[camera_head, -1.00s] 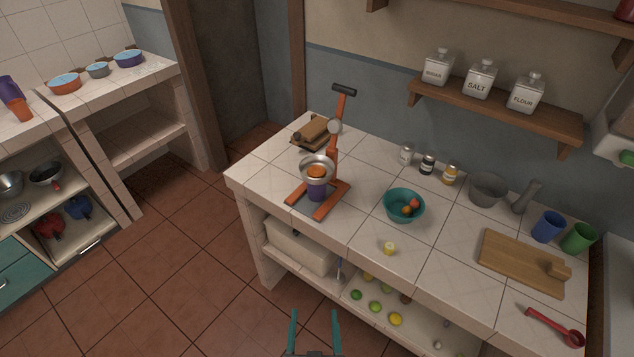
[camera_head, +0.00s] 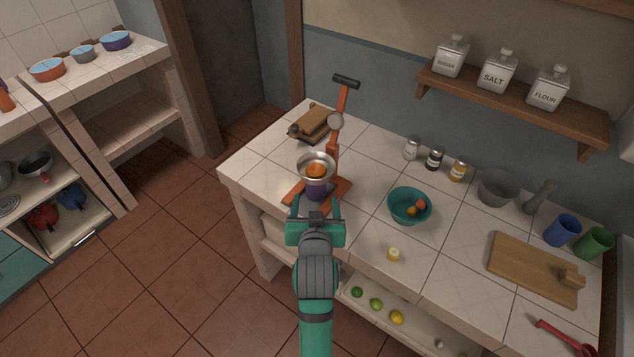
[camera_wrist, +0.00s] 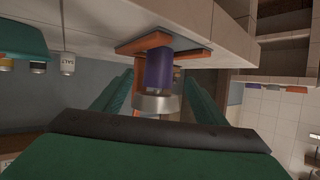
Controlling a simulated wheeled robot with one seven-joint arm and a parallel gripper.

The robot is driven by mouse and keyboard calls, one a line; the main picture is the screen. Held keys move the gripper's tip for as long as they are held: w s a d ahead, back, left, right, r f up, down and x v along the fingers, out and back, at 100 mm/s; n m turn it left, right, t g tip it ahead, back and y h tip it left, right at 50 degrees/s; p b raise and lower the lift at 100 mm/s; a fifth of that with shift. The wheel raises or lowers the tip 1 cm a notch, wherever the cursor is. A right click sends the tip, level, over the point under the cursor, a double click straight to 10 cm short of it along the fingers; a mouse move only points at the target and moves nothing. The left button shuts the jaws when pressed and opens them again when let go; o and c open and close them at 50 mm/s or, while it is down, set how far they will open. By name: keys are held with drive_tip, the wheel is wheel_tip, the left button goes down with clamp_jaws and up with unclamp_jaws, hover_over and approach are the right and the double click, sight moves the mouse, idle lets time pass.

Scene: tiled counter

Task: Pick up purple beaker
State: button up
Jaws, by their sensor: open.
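The purple beaker (camera_head: 317,190) stands on the base of an orange juicer press (camera_head: 336,150) at the counter's front left. A metal bowl-like strainer (camera_head: 316,163) with an orange fruit half (camera_head: 316,171) sits above it. My gripper (camera_head: 317,207) is open in front of the beaker, at the counter's front edge. In the wrist view, which is turned upside down, the purple beaker (camera_wrist: 159,70) shows between the two green fingers (camera_wrist: 150,90), beyond the palm. The strainer (camera_wrist: 157,103) partly hides its upper part. I cannot tell whether the fingers touch it.
A teal bowl (camera_head: 409,207) with fruit stands right of the press, and a cut lemon (camera_head: 393,254) lies near the front edge. A wooden stand (camera_head: 315,122) is behind left. Spice jars (camera_head: 435,158) line the back. A cutting board (camera_head: 535,268) lies right.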

sight(315, 192)
drive_tip(key=x, duration=0.4)
drive_tip(key=shift+a, duration=0.1)
drive_tip(key=shift+x, duration=2.8)
drive_tip(key=c, duration=1.1)
